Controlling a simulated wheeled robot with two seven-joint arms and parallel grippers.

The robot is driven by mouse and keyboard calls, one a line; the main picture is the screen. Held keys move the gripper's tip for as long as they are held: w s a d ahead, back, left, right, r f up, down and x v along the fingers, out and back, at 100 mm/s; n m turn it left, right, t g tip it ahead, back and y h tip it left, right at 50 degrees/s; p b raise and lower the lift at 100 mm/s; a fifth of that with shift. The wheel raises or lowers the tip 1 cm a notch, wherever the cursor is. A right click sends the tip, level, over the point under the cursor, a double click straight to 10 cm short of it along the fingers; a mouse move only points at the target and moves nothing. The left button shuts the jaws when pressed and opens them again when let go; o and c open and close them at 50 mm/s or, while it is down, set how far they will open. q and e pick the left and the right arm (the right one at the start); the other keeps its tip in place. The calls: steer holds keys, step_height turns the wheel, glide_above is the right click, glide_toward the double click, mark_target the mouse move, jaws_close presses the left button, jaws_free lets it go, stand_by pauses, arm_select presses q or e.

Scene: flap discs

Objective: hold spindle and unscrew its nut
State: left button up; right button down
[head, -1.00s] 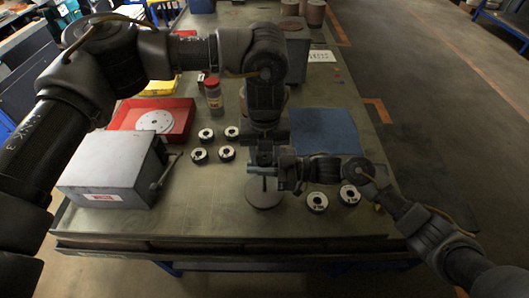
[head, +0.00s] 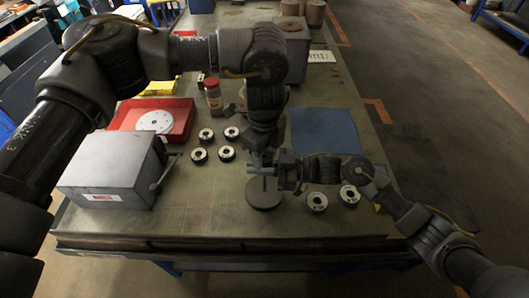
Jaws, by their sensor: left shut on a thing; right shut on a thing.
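The spindle's round dark base (head: 264,193) stands on the table near its front middle, with a short thin post rising from it. My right gripper (head: 258,169) comes in from the right, level, and is shut on the spindle's post above the base. My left gripper (head: 261,157) reaches down from above at the top of the spindle, just over the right gripper. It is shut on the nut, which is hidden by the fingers. The two grippers overlap in this view, and most of the post is covered.
Several ring-shaped discs (head: 228,154) lie left of the spindle, and two more (head: 317,201) lie right. A grey box (head: 110,172) with a side handle, a red tray (head: 182,115) and jars (head: 213,97) stand left. A blue mat (head: 325,131) lies right.

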mark_target(264, 158)
arm_select(q)
steer(key=shift+r, duration=0.2)
steer(key=shift+r, duration=0.9)
steer(key=shift+r, duration=0.1)
steer(key=shift+r, duration=1.9)
arm_select(e)
steer(key=c, duration=1.5)
jaws_free()
steer(key=shift+o, duration=0.2)
arm_select(q)
steer(key=shift+f, duration=0.1)
arm_select(e)
steer(key=shift+d, duration=0.1)
